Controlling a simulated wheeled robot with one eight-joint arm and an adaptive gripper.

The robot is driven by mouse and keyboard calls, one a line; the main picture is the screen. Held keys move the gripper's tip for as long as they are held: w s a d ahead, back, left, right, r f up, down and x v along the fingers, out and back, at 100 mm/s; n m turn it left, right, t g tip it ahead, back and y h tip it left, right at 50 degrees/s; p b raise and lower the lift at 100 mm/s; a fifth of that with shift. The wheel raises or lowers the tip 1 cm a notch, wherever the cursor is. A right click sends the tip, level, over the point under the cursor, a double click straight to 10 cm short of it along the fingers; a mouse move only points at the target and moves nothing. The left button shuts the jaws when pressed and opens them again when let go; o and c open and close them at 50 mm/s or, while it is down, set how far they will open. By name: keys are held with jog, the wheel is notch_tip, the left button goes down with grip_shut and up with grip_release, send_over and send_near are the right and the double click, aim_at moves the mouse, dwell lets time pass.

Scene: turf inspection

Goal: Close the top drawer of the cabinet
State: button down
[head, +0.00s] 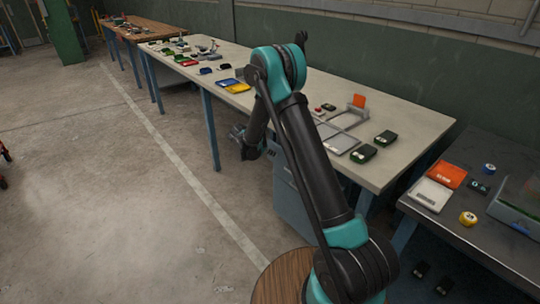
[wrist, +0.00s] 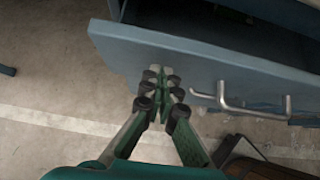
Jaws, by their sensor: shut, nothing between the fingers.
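The blue-grey cabinet (head: 288,205) stands under the long table in the head view, partly hidden by my arm. In the wrist view the top drawer (wrist: 130,40) is open, with a dark interior behind its front panel. Its bent metal handle (wrist: 250,108) sticks out from the front, to the right of my gripper. My gripper (wrist: 163,76) is shut and empty, with its fingertips at the drawer's front panel, left of the handle. I cannot tell whether they touch it. In the head view my gripper (head: 240,140) is beside the table's front edge, partly hidden by my arm.
The long table (head: 400,110) holds several devices, folders and a grey frame. A dark side table (head: 480,240) with an orange box (head: 446,175) and other items stands at the right. The concrete floor (head: 90,200) on the left is clear.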

aim_at(277, 147)
jog(key=shift+w+d, duration=0.75)
jog(key=shift+d, duration=0.25)
jog(key=shift+w+d, duration=0.75)
jog(key=shift+d, duration=0.25)
